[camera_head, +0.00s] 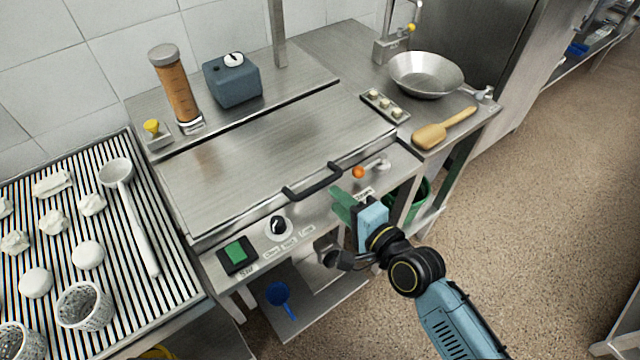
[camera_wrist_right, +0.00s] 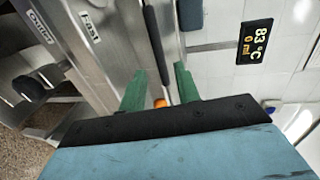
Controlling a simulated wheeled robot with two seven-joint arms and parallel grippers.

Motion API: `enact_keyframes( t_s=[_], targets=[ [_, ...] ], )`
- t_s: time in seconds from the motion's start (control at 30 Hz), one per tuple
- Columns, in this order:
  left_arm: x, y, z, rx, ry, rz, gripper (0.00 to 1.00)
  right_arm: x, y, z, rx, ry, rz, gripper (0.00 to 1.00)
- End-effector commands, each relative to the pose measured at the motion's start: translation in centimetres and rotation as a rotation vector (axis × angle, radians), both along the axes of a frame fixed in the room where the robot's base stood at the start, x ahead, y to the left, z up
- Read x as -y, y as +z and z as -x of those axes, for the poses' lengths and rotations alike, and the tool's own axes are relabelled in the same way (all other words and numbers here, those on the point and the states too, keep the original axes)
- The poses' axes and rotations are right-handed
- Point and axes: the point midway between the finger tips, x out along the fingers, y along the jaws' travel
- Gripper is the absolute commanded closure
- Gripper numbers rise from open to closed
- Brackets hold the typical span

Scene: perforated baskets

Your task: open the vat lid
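The vat lid (camera_head: 270,145) is a flat stainless steel panel lying shut on the counter unit. Its black bar handle (camera_head: 313,182) runs along the front edge. My right gripper (camera_head: 345,205) has green fingers and is just in front of and below the handle's right end, apart from it in the head view. In the wrist view the fingers (camera_wrist_right: 160,88) are spread with nothing gripped. A dark bar, apparently the handle (camera_wrist_right: 154,42), lies beyond the fingertips. My left gripper is not in view.
An orange knob (camera_head: 358,172) and a lever sit on the front panel beside my right gripper. A black dial (camera_head: 278,226) and green switch (camera_head: 236,254) are further left. A sauce bottle (camera_head: 175,88) and blue-grey box (camera_head: 232,80) stand behind the lid. Perforated baskets (camera_head: 85,305) stand on the ribbed rack.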

Motion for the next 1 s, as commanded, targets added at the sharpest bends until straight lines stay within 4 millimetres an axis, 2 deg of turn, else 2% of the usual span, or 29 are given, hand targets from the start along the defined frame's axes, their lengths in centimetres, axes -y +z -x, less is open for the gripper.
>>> enact_keyframes(
  t_s=[0.13,0.33,0.5,0.8,1.0],
  targets=[
    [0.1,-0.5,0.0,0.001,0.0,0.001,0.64,-1.9,-0.7,-2.7,0.002,0.0,-0.001,0.68],
    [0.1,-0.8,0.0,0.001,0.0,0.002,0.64,-3.6,-1.4,-5.0,0.001,-0.001,0.002,0.68],
    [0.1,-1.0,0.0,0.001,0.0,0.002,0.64,-4.2,-1.6,-5.8,0.001,0.0,0.003,0.68],
    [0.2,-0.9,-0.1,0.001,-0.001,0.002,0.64,-4.3,-1.6,-5.9,0.001,0.0,0.003,0.68],
    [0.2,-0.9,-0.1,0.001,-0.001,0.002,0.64,-4.2,-1.6,-5.9,0.0,-0.001,0.002,0.94]
  ],
)
